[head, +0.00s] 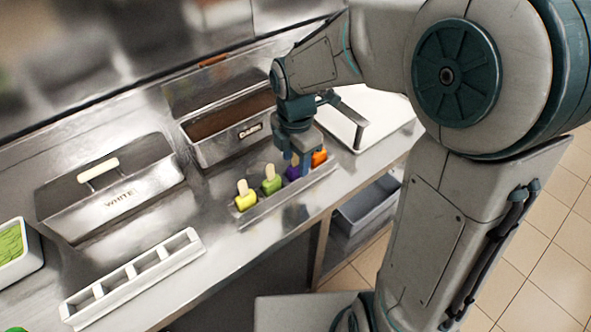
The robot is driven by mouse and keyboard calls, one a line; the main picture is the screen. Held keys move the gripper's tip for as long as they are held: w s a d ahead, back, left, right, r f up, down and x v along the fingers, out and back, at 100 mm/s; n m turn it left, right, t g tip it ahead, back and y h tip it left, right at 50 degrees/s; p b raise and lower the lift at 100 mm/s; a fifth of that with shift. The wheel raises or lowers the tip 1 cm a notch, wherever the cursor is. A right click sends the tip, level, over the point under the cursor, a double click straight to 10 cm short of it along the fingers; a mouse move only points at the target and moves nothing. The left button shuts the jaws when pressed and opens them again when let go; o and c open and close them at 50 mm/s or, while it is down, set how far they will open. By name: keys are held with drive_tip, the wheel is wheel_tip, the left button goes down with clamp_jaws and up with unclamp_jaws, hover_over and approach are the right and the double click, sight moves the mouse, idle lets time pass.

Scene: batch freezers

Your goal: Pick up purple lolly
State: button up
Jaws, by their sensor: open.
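The purple lolly (292,173) stands in a metal tray (267,208) near the counter's front edge, with yellow (246,199) and green (271,182) lollies to its left and an orange lolly (319,157) to its right. My gripper (299,170) points down over the purple lolly, its fingers at the height of the lolly's upper part. It is open. The fingers hide the purple lolly's stick and part of its body. I cannot tell whether they touch it.
A white mould with several slots (135,277) lies at the front left. Behind stand a lidded bin marked WHITE (115,200) and an open bin of brown content (228,140). A white tub of green content (15,252) is at far left. Bare counter lies left of the lollies.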

clamp_jaws()
drive_tip(key=shift+r, duration=0.4)
wheel_tip(320, 180, up, 4)
drive_tip(key=shift+f, duration=0.25)
drive_tip(key=d+r+b, duration=0.1)
drive_tip(key=d+r, duration=0.6)
drive_tip(key=d, duration=0.5)
wheel_tip(320, 180, up, 7)
drive_tip(key=p, duration=0.5)
drive_tip(key=shift+w+a+f+p, duration=0.15)
drive_tip(key=shift+w+p, duration=0.15)
drive_tip(key=shift+p, duration=0.05)
drive_tip(key=shift+f, duration=0.1)
